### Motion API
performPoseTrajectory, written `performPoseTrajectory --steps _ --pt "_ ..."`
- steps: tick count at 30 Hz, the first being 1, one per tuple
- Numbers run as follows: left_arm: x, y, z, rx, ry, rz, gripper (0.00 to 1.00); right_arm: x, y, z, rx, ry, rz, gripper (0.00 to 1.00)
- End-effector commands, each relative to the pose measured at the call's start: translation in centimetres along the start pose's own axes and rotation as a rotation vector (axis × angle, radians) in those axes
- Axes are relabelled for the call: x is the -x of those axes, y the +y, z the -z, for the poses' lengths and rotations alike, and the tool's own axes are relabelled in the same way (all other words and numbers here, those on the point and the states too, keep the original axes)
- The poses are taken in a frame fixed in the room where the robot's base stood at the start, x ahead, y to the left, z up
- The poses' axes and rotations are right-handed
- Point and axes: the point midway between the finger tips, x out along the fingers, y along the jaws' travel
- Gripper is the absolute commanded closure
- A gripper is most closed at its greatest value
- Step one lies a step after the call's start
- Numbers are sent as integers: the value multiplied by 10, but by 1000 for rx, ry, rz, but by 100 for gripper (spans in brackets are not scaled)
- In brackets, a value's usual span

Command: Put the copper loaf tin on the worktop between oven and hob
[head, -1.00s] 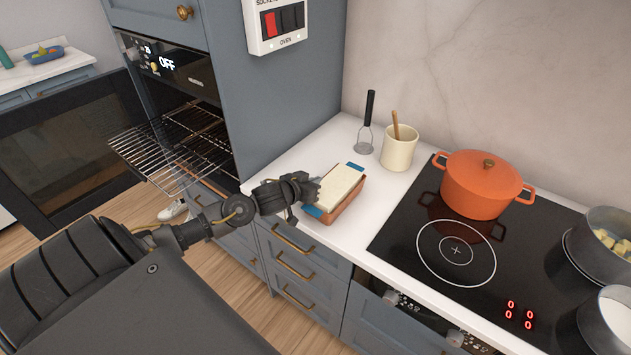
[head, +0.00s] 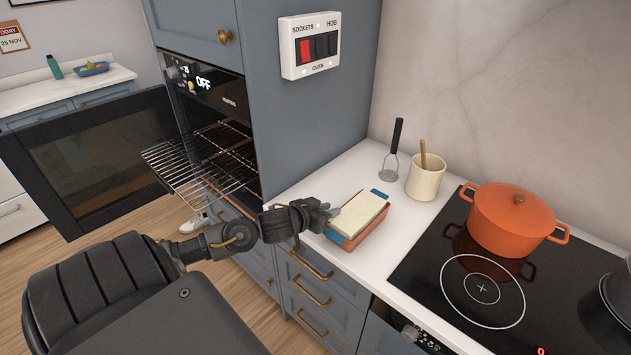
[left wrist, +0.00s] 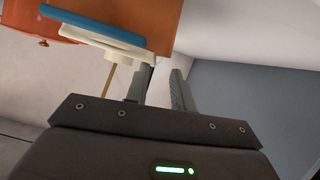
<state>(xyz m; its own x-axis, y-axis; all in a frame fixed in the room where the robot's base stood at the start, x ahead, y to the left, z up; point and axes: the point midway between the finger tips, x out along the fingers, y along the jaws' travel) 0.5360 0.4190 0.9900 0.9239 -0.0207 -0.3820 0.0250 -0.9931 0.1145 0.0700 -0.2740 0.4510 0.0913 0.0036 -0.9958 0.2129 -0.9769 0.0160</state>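The copper loaf tin (head: 365,243) stands on the white worktop (head: 342,179) between the oven and the hob. A cream slab with blue ends (head: 358,213) covers its top, so its inside is hidden. My left gripper (head: 329,212) is at the tin's left side, close to its edge. In the left wrist view the two fingers (left wrist: 160,92) are spread with an empty gap between them, and the copper tin (left wrist: 165,25) shows beyond their tips. Whether a finger touches the tin is unclear. My right gripper is not in view.
The oven door (head: 95,160) hangs open with a wire rack (head: 190,160) pulled out. A masher (head: 393,155) and cream utensil pot (head: 425,178) stand behind the tin. An orange casserole (head: 508,220) sits on the black hob (head: 450,285) to the right.

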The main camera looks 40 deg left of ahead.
Motion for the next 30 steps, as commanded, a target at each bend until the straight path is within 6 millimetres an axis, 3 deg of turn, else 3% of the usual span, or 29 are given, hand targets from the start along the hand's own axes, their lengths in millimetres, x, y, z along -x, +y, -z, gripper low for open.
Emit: performPoseTrajectory --steps 6,12,30 --pt "43 1 -2 -3 -2 -2 76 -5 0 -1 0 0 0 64" --pt "64 0 -1 0 -1 0 76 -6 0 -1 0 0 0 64" --pt "69 0 0 0 0 -1 76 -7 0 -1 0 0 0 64"
